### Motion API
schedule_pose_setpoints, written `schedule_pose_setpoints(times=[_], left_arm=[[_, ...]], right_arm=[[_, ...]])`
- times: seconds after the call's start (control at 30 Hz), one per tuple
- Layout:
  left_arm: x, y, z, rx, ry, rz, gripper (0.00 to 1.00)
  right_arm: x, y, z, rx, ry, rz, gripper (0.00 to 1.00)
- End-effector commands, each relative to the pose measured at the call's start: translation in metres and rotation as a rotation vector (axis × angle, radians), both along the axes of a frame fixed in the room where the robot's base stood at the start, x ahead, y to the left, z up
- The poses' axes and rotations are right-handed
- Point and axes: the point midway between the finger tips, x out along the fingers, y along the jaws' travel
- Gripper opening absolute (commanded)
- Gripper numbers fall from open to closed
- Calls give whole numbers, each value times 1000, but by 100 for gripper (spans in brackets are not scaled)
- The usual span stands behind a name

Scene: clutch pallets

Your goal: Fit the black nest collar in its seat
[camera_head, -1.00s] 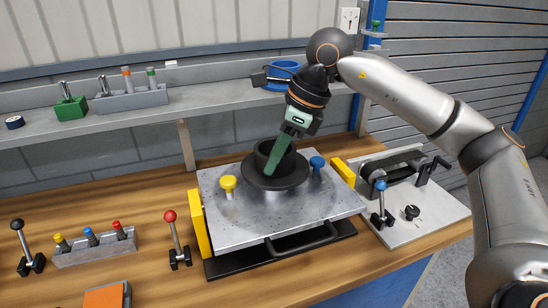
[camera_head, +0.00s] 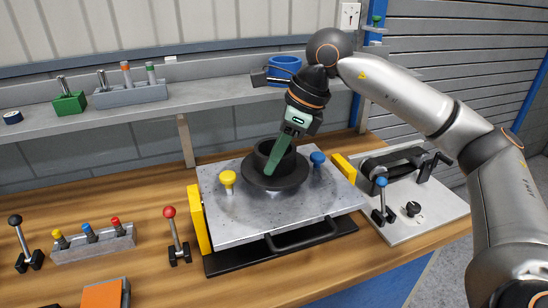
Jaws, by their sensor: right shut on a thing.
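The black nest collar (camera_head: 274,179) is a wide flanged ring with a raised hollow neck. It sits at the middle of the grey metal pallet plate (camera_head: 270,222), between a yellow knob (camera_head: 228,181) and a blue knob (camera_head: 317,159). My right gripper (camera_head: 273,165) comes down from above, tilted, with its green fingers at the collar's neck, shut on the collar. The fingers cover part of the neck. The seat under the collar is hidden, so I cannot tell whether the flange is fully down. My left gripper is not in view.
Yellow blocks (camera_head: 199,220) flank the plate, and a black handle (camera_head: 302,236) is at its front. A red-knobbed lever (camera_head: 175,236) stands to the left. A clamp fixture (camera_head: 405,190) is at the right. A rack of coloured pegs (camera_head: 93,244) lies at the left.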

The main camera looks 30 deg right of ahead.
Motion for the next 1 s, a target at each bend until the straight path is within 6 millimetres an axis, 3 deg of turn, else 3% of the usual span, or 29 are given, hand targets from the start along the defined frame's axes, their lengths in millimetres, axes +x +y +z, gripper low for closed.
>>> schedule_pose_setpoints(times=[1.0], left_arm=[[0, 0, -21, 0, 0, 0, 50]], right_arm=[[0, 0, -25, 1, -2, 0, 0]])
